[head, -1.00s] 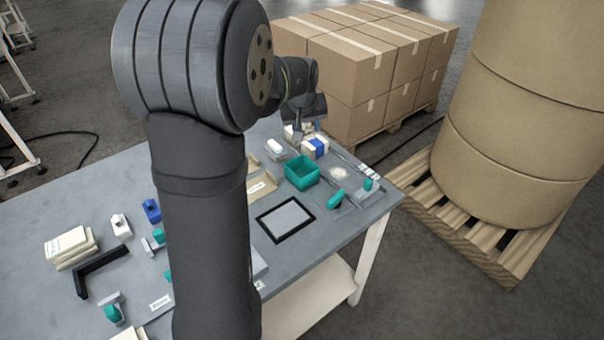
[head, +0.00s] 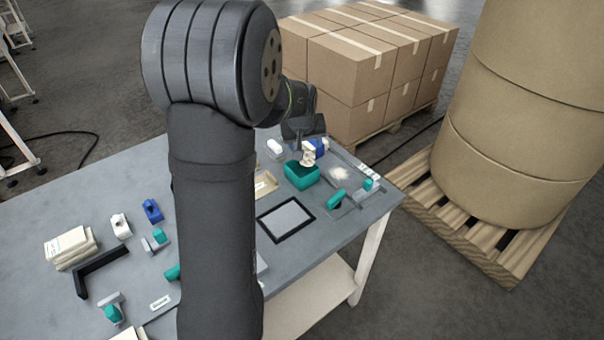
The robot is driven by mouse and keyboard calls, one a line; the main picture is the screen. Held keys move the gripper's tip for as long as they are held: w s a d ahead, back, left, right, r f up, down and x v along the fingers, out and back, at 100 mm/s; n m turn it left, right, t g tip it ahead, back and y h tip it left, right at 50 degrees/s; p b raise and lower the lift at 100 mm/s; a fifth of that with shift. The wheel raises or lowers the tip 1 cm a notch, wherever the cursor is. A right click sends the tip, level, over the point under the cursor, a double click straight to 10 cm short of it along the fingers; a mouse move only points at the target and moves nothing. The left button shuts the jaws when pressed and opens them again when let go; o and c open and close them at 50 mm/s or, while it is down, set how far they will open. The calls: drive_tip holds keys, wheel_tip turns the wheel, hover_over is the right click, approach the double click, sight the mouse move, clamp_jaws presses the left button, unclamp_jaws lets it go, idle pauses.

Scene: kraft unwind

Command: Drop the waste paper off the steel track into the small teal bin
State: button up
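The small teal bin (head: 303,177) stands open-topped on the far right part of the grey table. My gripper (head: 302,148) is above its back edge. A cream crumpled piece, which looks like the waste paper (head: 308,159), hangs at the fingertips over the bin's back rim. The fingers appear shut on it, though they are small and partly hidden. A narrow metal strip, perhaps the steel track (head: 346,158), runs along the table's far right edge. My arm hides part of the table.
A blue-and-white block (head: 319,146) is just behind the bin. White shreds (head: 340,173) and a teal-handled tool (head: 337,200) lie to its right. A black-framed pad (head: 286,219) is in front. Stacked cartons (head: 365,75) stand beyond the table.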

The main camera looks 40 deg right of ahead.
drive_tip(key=shift+o, duration=0.5)
drive_tip(key=shift+a+r, duration=0.1)
drive_tip(key=shift+r, duration=0.2)
drive_tip(key=v, duration=1.7)
drive_tip(key=shift+s, duration=0.2)
drive_tip(key=shift+f, duration=0.15)
drive_tip(key=x, duration=1.7)
drive_tip(key=shift+w+f, duration=0.2)
drive_tip(key=shift+r, duration=0.4)
